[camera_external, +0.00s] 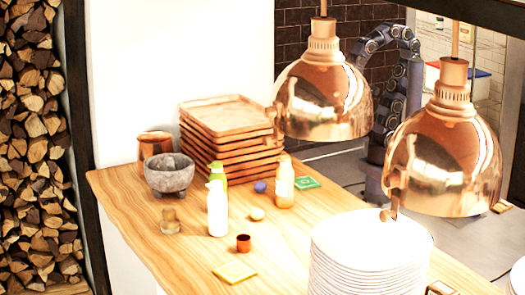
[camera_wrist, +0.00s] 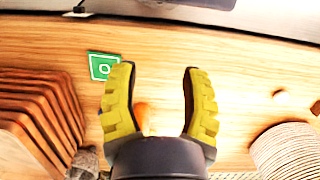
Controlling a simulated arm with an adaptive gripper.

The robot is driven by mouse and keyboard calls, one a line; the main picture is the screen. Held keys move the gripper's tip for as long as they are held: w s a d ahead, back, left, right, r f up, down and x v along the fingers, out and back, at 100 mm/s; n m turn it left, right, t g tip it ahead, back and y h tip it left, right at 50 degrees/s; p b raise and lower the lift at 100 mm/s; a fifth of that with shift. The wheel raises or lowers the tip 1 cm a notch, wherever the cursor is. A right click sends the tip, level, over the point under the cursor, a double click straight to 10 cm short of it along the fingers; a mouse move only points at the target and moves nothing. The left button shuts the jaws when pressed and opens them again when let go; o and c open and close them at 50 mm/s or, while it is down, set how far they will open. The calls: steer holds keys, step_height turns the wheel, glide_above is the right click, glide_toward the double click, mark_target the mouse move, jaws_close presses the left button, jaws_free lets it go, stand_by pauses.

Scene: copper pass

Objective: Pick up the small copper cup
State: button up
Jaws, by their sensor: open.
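The small copper cup (camera_external: 243,243) stands upright on the wooden counter (camera_external: 150,222), in front of the white bottle (camera_external: 217,209) and behind a yellow pad (camera_external: 234,271). I cannot make the cup out in the wrist view. My gripper (camera_wrist: 158,72) shows there with its two yellow ridged fingers apart, over the counter. An orange thing (camera_wrist: 143,117), perhaps the amber bottle, shows partly between the fingers. In the external view my gripper cannot be made out; my arm stands at the back, partly behind the hanging lamps. The fingers hold nothing that I can see.
Stacked wooden trays (camera_external: 225,140), a grey stone bowl (camera_external: 169,174) and a larger copper pot (camera_external: 154,145) stand at the back left. Plates (camera_external: 370,245) are stacked right, below copper lamps (camera_external: 322,95).

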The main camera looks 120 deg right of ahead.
stand_by(0.4)
steer(key=o, duration=0.6)
steer(key=n+t+y, duration=0.5)
steer(key=n+t, duration=0.1)
steer(key=n, duration=0.3)
glide_above(242, 249)
steer(key=s+d, duration=0.3)
steer(key=s, duration=0.2)
step_height(242, 249, down, 13)
steer(key=shift+w+d+f, duration=0.1)
steer(key=shift+w, duration=0.05)
steer(key=shift+w+f, duration=0.45)
steer(key=shift+f, duration=0.15)
steer(key=shift+w+x, duration=0.2)
steer(key=shift+x, duration=1.55)
steer(key=shift+w+x, duration=0.2)
steer(key=shift+x, duration=1.5)
